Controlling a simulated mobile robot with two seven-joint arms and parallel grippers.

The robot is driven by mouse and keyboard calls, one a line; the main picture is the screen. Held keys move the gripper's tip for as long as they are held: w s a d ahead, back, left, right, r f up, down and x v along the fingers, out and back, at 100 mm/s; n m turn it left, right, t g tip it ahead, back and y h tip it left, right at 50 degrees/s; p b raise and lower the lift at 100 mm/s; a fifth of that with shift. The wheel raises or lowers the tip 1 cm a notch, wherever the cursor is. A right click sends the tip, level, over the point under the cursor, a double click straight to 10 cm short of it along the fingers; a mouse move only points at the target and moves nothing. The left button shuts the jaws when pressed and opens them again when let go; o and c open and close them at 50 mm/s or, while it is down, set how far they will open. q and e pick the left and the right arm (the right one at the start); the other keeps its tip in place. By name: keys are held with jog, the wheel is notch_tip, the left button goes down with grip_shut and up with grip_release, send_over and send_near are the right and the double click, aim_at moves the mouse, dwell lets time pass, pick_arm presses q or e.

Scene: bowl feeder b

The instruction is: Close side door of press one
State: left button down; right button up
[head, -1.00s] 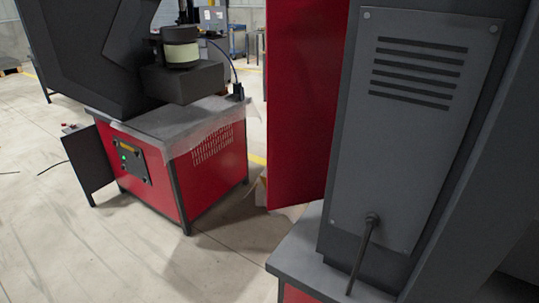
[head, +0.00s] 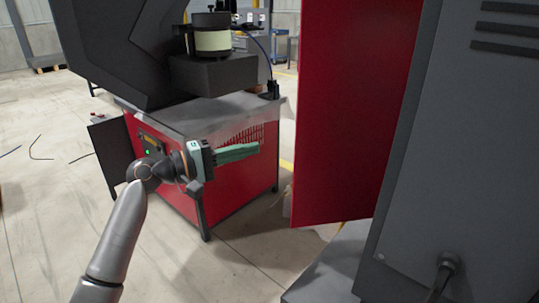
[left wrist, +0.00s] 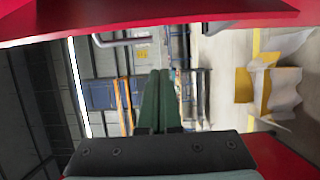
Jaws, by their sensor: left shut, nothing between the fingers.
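The side door is a tall red panel (head: 345,110) that stands open from the grey press (head: 455,130) on the right. Its lower corner and near edge are visible, and its top is out of frame. My left gripper (head: 256,147) is left of the door, its green fingers shut and empty, pointing right toward it. A gap shows between the fingertips and the panel in the head view; I cannot tell whether they touch anything. In the left wrist view the shut fingers (left wrist: 160,74) point into open space, with a red panel (left wrist: 160,14) along the top. My right gripper is not in view.
A second press with a red base (head: 235,185) and grey top stands behind my left gripper. Its small dark side door (head: 112,150) hangs open at left. The floor (head: 60,220) at left is clear except for thin cables.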

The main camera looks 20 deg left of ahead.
pick_arm(q)
jog(key=w+d+p, duration=0.2)
jog(key=w+d, duration=0.1)
jog(key=d, duration=0.4)
jog(key=shift+d, duration=0.4)
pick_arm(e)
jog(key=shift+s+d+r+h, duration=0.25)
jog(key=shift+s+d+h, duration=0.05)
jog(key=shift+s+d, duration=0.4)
pick_arm(q)
jog(key=shift+w, duration=0.1)
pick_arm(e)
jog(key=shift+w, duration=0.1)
